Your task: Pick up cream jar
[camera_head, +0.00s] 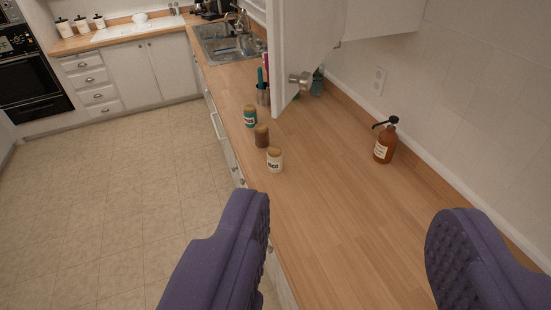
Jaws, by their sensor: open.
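The cream jar (275,162) is a small pale jar with a tan lid and dark lettering. It stands upright on the wooden counter (335,190), near its left edge. My gripper (350,204) is open and empty, with its two purple fingers wide apart. The jar shows beyond the left fingertip, towards the left side of the gap between the fingers. The gripper appears apart from it.
A brown jar (262,137) and a teal jar (250,117) stand just behind the cream jar. A brown pump bottle (384,144) stands at the right by the wall. An open cabinet door (303,50) hangs over the counter. The sink (228,42) lies farther back.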

